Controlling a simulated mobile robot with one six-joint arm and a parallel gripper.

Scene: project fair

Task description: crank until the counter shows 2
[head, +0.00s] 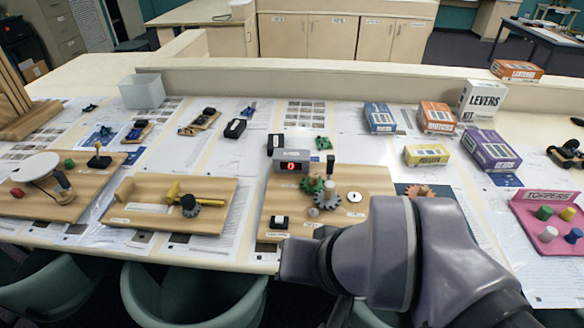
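The counter (291,161) is a grey box with a red digit that reads 0. It stands at the back of a wooden board (372,180) in the middle of the table. Green and grey gears (325,199) sit on the board in front of it. An upright black knob (330,164), which looks like the crank handle, stands just above the gears. The end of my arm with my gripper (297,262) is at the front edge of the board, below and apart from the gears. Its fingers cannot be made out.
A board with a yellow rod and a dark gear (190,206) lies to the left. A board with a white disc (40,167) is farther left. Coloured boxes (490,150) and a pink stand (550,215) are on the right. A low ledge runs behind the table.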

